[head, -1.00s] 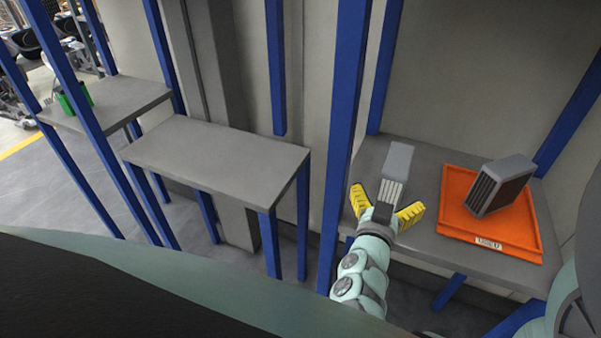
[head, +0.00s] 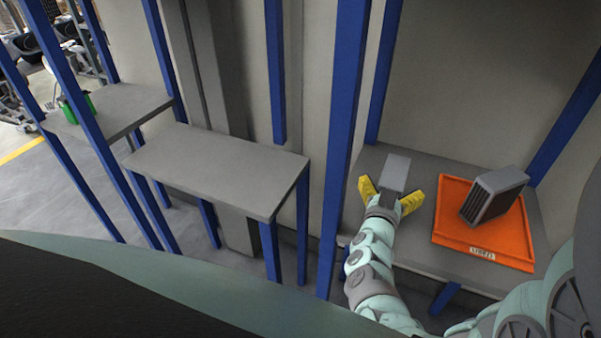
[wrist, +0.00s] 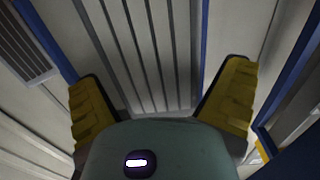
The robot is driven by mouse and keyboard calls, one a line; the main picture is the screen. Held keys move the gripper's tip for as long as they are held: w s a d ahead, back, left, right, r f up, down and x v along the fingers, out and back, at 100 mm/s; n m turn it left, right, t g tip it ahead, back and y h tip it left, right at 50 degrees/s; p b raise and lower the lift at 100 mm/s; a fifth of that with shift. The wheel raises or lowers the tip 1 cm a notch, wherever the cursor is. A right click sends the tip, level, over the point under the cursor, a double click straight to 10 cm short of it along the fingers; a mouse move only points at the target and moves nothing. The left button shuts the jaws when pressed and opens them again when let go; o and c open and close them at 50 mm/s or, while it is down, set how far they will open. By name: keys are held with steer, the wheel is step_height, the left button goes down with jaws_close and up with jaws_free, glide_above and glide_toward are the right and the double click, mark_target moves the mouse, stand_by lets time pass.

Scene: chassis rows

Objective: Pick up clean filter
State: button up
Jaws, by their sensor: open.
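A light grey box filter (head: 397,168), paler than the other one, stands on the right-hand shelf. My gripper (head: 391,190) is open, with its yellow fingers spread on either side of the filter's near end. In the wrist view my gripper (wrist: 164,78) has the pale pleated face of the filter (wrist: 152,50) between its fingers, with gaps showing at both sides. My gripper hides the filter's lower near end in the head view. A second filter with dark pleats (head: 493,196) leans in an orange tray (head: 455,225) whose label appears to read USED.
The right-hand shelf (head: 425,165) carries both filters and the tray, which lies close to the right of my gripper. A blue upright (head: 345,130) stands just left of it. The middle shelf (head: 215,160) is bare. A green item (head: 78,104) stands on the far left shelf.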

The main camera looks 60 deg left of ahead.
steer(key=shift+w+a, duration=0.2)
steer(key=c, duration=1.4)
